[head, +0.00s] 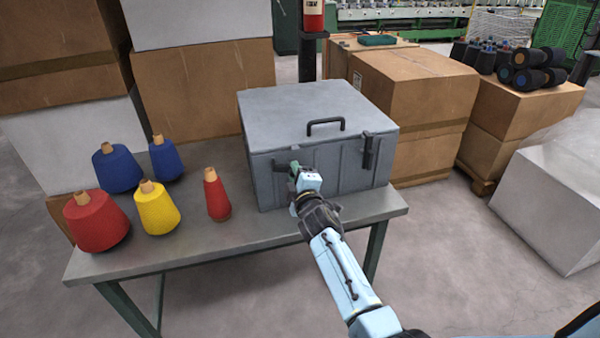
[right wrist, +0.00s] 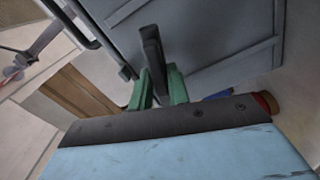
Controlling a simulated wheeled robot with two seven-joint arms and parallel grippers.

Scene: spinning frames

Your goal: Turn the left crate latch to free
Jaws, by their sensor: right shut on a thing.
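A grey crate (head: 345,168) with its lid closed stands on the table (head: 250,232). The left crate latch (head: 280,164) is a dark bar on the crate's front, lying roughly sideways. It also shows in the right wrist view (right wrist: 152,48), between the green fingers. My right gripper (head: 296,168) is shut on this latch, and its body hides part of the latch in the head view. In the right wrist view my right gripper (right wrist: 158,85) has a finger on each side of the bar. The right crate latch (head: 369,152) hangs upright. My left gripper is not in view.
Red, yellow and blue yarn cones (head: 157,208) stand on the table left of the crate. A dark handle (head: 326,124) sits on the lid. Cardboard boxes (head: 425,88) stand behind and to the right. The floor in front is clear.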

